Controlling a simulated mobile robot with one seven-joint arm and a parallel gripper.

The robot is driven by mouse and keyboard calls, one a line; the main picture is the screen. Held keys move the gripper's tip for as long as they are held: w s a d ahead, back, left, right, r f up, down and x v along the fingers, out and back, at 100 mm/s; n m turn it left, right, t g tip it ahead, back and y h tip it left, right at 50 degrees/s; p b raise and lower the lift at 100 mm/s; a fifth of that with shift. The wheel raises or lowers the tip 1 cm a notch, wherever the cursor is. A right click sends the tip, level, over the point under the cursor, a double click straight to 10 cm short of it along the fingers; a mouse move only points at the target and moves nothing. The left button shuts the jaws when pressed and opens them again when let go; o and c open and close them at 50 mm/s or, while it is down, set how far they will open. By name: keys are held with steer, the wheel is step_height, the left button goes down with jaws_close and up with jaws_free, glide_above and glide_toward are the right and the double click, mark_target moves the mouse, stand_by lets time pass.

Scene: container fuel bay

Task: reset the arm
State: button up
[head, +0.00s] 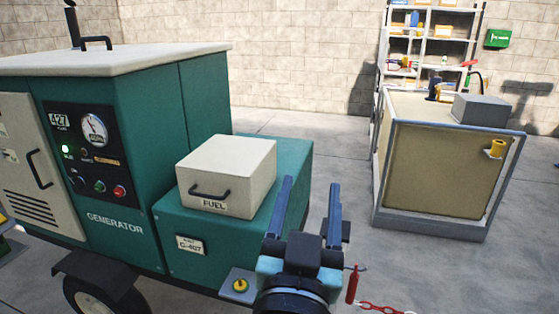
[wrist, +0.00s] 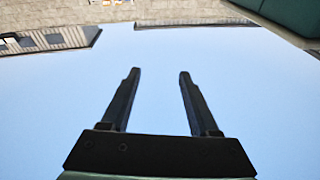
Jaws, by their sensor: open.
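My gripper (head: 309,215) is at the lower middle of the head view, its two dark fingers pointing up and spread apart with nothing between them. In the wrist view my gripper (wrist: 157,85) also shows two parted fingers against pale sky. In the head view it stands in front of the right end of the green generator (head: 205,110). The fingers overlap the edge of the generator's lower green housing in the picture; I cannot tell the gap between them.
A cream box marked FUEL (head: 228,172) sits on the housing, left of my gripper. A red handle (head: 352,284) with a red chain (head: 380,308) is at lower right. A framed tan tank (head: 440,160) stands right, with shelves (head: 430,45) behind. Grey floor between is clear.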

steer(key=s+a+r+n+t+y, duration=0.2)
steer(key=s+r+t, duration=0.3)
steer(key=r, duration=0.8)
steer(key=s+a+r+n+t+y, duration=0.2)
steer(key=s+r, duration=0.5)
steer(key=r, duration=0.5)
step_height(320, 180, up, 16)
steer(key=w+p, duration=0.1)
steer(key=p, duration=1.7)
steer(key=shift+r+m, duration=0.2)
steer(key=shift+m, duration=0.1)
